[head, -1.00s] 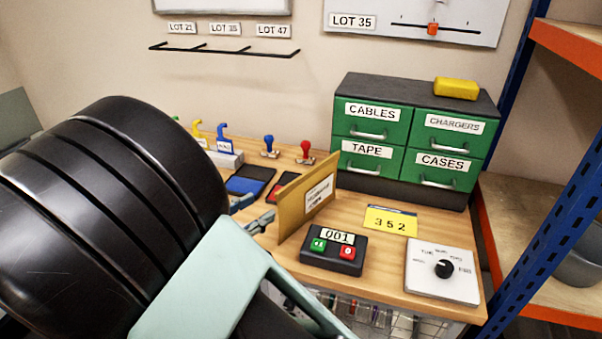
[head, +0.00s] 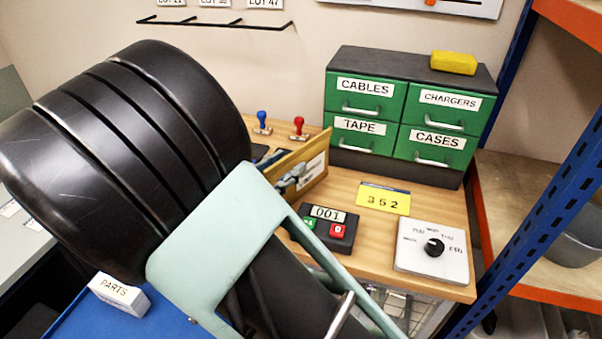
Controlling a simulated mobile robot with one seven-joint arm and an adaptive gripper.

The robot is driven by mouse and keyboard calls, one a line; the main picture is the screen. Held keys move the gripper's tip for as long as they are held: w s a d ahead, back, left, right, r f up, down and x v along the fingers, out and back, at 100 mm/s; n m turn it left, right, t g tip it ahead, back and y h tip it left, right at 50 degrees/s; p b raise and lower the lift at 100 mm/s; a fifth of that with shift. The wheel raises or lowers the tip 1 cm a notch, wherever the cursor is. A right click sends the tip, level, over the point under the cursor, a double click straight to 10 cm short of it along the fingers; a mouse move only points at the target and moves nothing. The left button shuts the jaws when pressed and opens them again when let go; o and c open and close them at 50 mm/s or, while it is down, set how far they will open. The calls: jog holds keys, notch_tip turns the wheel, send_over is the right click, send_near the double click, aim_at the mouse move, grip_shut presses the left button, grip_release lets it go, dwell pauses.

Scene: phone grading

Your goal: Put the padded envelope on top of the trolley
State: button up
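The padded envelope (head: 316,172) is a tan-brown packet with a white label, standing on edge at the wooden bench, in the middle of the head view. My gripper (head: 292,181) is at its near face, with grey-blue fingers overlapping the envelope and its label. Whether the fingers are closed on it cannot be made out. My arm hides the envelope's lower left part. A flat blue surface (head: 72,322) at the lower left may be the trolley's top; my arm covers much of it.
A white PARTS box (head: 119,294) stands on the blue surface. On the bench are a counter box (head: 329,231), a yellow 352 card (head: 383,198), a dial box (head: 432,249), stamps (head: 298,129) and green drawers (head: 364,99). A blue-orange rack (head: 560,170) stands right.

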aim_at(296, 157)
jog(key=x, duration=0.4)
jog(key=shift+r, duration=0.2)
jog(key=shift+c, duration=0.7)
grip_shut()
